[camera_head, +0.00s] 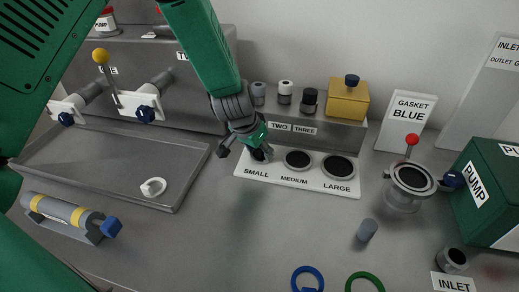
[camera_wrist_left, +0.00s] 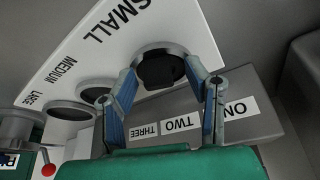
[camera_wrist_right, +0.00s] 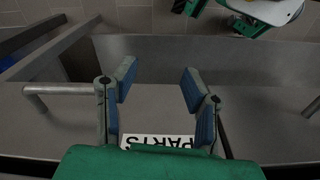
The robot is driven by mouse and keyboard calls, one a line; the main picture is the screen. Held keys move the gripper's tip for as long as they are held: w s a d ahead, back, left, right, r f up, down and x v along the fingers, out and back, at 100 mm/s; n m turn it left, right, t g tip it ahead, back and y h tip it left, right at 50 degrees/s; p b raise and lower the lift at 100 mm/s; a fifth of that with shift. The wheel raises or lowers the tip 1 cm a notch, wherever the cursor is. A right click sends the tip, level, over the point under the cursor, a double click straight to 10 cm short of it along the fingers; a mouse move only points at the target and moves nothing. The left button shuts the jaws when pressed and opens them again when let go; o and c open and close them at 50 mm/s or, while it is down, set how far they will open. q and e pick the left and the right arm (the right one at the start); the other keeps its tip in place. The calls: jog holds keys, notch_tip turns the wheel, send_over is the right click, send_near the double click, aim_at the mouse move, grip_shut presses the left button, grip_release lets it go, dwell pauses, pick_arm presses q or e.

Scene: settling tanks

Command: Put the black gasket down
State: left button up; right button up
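I cannot clearly make out a black gasket in any view. My left gripper (camera_head: 258,153) is low over the SMALL place of the white size plate (camera_head: 256,180). In the left wrist view its fingers (camera_wrist_left: 168,95) are spread apart with nothing gripped between them. A dark many-sided piece (camera_wrist_left: 158,70) sits in or over the SMALL round opening beyond the fingertips; I cannot tell what it is. The MEDIUM opening (camera_head: 298,160) and LARGE opening (camera_head: 339,167) are uncovered. My right gripper (camera_wrist_right: 155,85) is open and empty above a surface with a PARTS label (camera_wrist_right: 158,142).
A blue ring (camera_head: 307,271) and a green ring (camera_head: 365,280) lie at the front, with a grey cylinder (camera_head: 367,230) behind them. A white ring-like part (camera_head: 153,187) lies in the grey tray (camera_head: 100,183). A glass-sided pot (camera_head: 405,188) and green pump (camera_head: 490,195) stand right.

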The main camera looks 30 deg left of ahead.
pick_arm(q)
jog(key=shift+s+a+r, duration=0.1)
jog(key=shift+a+r, duration=0.25)
jog(key=p+v, duration=0.1)
jog(key=v, duration=1)
jog(key=shift+r, duration=0.2)
jog(key=shift+s+d, duration=0.1)
jog(key=shift+d, duration=0.25)
